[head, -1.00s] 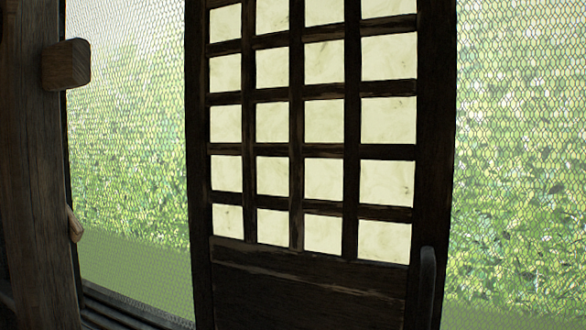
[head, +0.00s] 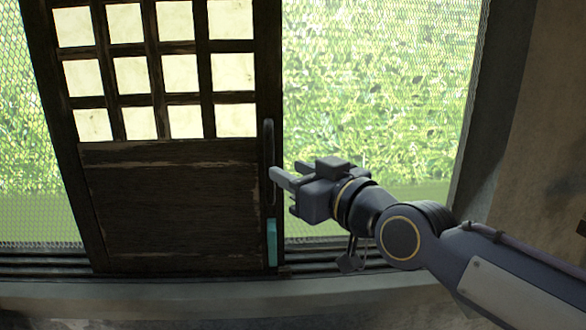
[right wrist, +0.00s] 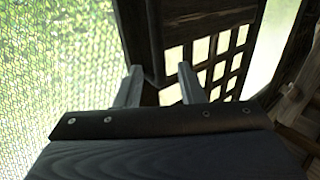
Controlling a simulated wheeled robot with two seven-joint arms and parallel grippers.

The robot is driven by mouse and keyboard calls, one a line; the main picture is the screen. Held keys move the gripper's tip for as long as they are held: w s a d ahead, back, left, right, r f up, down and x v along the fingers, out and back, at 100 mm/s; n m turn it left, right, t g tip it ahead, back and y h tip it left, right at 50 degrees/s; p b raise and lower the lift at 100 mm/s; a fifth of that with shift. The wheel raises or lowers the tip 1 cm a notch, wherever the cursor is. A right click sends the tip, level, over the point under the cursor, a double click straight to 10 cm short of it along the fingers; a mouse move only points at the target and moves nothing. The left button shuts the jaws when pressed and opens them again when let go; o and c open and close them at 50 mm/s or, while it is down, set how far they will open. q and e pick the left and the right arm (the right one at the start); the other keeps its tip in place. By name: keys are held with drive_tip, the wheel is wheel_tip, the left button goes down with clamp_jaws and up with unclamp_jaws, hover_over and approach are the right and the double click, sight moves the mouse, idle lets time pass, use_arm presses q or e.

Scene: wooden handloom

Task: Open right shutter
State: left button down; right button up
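The shutter (head: 170,190) is a dark wooden sliding panel with pale lattice panes above and a solid board below. Mesh shows on both sides of it in the head view. Its dark upright handle (head: 268,150) is on its right edge. My right gripper (head: 279,172) is just right of the handle, fingers pointing left towards it; I cannot tell whether they touch. In the right wrist view, the two fingers (right wrist: 160,83) are apart, with the dark shutter frame (right wrist: 150,40) beyond them. Nothing is clearly held. My left gripper is out of view.
A teal piece (head: 271,242) is low on the shutter's right edge. Sill rails (head: 180,283) run below it. Open mesh (head: 380,90) lies to the right, up to a dark post (head: 490,130) and a plain wall (head: 555,130).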

sight(272, 162)
drive_tip(key=p+x, duration=0.2)
drive_tip(key=x, duration=0.4)
drive_tip(key=shift+w+a+p, duration=0.1)
drive_tip(key=shift+w+p, duration=0.1)
drive_tip(key=shift+p, duration=0.15)
drive_tip(key=shift+w+a, duration=0.3)
drive_tip(key=shift+w, duration=0.25)
clamp_jaws()
